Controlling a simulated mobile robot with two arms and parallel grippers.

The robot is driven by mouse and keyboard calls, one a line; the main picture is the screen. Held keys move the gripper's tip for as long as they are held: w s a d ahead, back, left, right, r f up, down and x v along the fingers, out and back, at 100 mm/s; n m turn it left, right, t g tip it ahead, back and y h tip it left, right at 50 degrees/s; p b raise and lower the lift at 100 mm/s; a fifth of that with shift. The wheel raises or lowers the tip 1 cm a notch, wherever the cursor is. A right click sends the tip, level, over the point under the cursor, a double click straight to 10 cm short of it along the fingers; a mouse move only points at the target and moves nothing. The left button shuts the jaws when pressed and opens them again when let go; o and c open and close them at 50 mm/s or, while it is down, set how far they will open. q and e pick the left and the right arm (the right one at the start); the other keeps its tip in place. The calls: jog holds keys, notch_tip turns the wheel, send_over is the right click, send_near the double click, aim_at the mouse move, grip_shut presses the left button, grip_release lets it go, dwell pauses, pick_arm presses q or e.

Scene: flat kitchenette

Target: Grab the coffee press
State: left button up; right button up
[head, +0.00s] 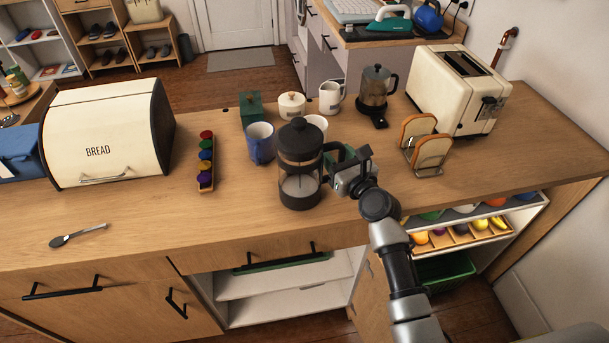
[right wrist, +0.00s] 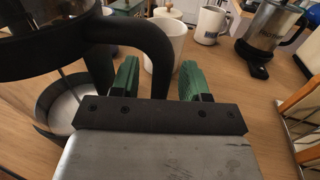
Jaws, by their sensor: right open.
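The coffee press (head: 299,172), a glass cylinder with black lid, base and handle, stands upright near the counter's front edge. My right gripper (head: 338,162) is at its right side, by the handle. In the right wrist view, the press (right wrist: 60,80) fills the left side, and its black handle curves down between the two green fingers of my open gripper (right wrist: 160,82). The fingers appear apart from the handle, with a gap on the right. The handle's lower end is hidden behind my gripper. My left gripper is not in view.
A blue mug (head: 261,146) and a white cup (head: 316,124) stand close behind the press. A capsule rack (head: 206,165) and bread box (head: 105,135) are left.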

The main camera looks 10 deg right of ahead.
jog(key=shift+w+a, duration=0.1)
jog(key=shift+w, duration=0.15)
jog(key=shift+s, duration=0.1)
jog(key=shift+c, duration=0.6)
grip_shut()
jog(key=shift+r, duration=0.2)
